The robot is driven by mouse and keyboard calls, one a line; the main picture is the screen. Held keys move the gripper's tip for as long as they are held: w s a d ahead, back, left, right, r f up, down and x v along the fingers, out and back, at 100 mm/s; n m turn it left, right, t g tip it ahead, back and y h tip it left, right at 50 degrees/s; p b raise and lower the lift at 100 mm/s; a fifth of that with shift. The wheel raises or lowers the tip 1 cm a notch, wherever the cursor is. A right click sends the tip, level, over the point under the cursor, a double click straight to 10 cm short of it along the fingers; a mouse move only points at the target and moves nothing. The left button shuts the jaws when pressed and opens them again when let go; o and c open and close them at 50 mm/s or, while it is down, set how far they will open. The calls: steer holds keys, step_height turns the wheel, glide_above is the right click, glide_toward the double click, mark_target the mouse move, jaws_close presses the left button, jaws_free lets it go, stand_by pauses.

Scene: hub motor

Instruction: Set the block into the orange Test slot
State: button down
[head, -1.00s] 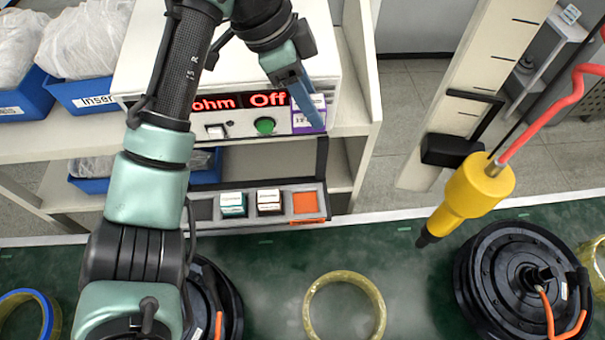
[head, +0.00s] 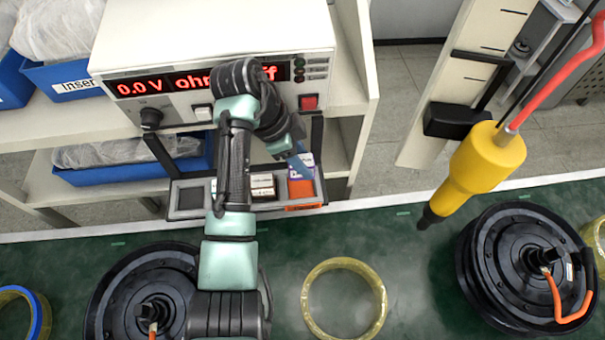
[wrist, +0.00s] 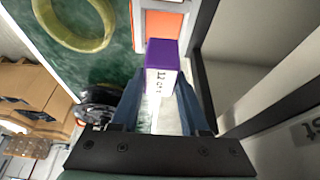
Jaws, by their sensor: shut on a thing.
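My gripper (head: 303,158) is shut on the block, a small purple and white box with printed text (wrist: 162,62). In the head view the block (head: 301,170) is at the right end of the slot tray, over the orange Test slot (head: 304,207). In the wrist view the block stands out beyond the two blue fingertips, with the orange slot (wrist: 165,28) just past its purple end. I cannot tell whether the block touches the slot. My arm hides part of the tray.
Two other labelled blocks, one white-topped (head: 263,185), stand in the tray left of the Test slot. The power tester (head: 135,95) is above on the shelf. A yellow hanging tool (head: 480,165) is to the right. Motors and a yellow ring (head: 345,325) lie on the green bench.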

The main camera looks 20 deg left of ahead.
steer(key=shift+f+p, duration=0.35)
steer(key=shift+f, duration=2.7)
steer(key=shift+c, duration=2.1)
jaws_free()
steer(key=shift+f, duration=0.1)
steer(key=shift+r, duration=0.25)
steer(key=b+v, duration=0.1)
steer(key=v, duration=1.1)
steer(key=shift+b, duration=0.35)
steer(key=shift+f, duration=0.2)
